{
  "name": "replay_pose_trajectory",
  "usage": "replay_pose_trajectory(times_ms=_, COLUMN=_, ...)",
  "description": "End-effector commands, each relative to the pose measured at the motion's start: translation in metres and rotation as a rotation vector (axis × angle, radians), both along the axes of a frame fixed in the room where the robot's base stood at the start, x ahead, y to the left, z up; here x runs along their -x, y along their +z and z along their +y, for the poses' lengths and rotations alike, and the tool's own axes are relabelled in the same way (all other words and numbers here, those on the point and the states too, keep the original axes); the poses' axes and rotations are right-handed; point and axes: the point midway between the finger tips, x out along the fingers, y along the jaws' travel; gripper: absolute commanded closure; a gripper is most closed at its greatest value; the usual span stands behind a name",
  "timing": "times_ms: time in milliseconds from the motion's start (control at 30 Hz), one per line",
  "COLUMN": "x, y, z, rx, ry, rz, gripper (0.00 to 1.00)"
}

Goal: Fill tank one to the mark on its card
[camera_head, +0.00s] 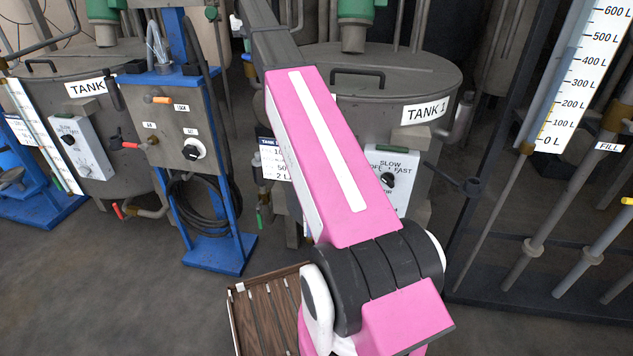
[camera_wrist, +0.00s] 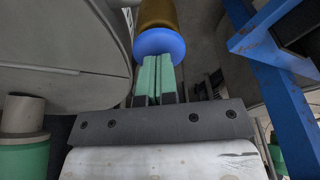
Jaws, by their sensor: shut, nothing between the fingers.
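Tank 1 (camera_head: 418,86) is a grey lidded vessel behind my arm in the head view, with its TANK 1 label (camera_head: 426,112) facing me. A card (camera_head: 271,160) hangs to the left of the tank. My arm covers part of it, and its mark cannot be read. A white scale (camera_head: 586,70), marked from 0 L to 600 L, stands at the right; I cannot tell its level. A FILL label (camera_head: 609,147) is right of it. My gripper (camera_wrist: 158,62) is shut and empty in the wrist view. Its green fingertips are close to a blue round end (camera_wrist: 159,43) on a brass-coloured cylinder; contact is unclear.
A SLOW/FAST knob panel (camera_head: 393,178) is on tank 1. A blue stand (camera_head: 216,258) with a hose and knob box is left of my arm. Pipes with a yellow handle (camera_head: 627,201) are at the right. A wooden slatted pallet (camera_head: 236,316) lies on the floor.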

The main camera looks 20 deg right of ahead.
Motion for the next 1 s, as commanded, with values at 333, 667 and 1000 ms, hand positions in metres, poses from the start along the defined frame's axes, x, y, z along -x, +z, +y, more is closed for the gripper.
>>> replay_pose_trajectory(times_ms=333, x=0.001, y=-0.001, z=0.0, rx=0.0, ry=0.0, rz=0.002, gripper=1.0)
replay_pose_trajectory(times_ms=667, x=0.0, y=0.011, z=0.0, rx=0.0, ry=0.0, rz=-0.001, gripper=1.0)
replay_pose_trajectory(times_ms=1000, x=0.0, y=0.03, z=0.0, rx=0.0, ry=0.0, rz=0.001, gripper=1.0)
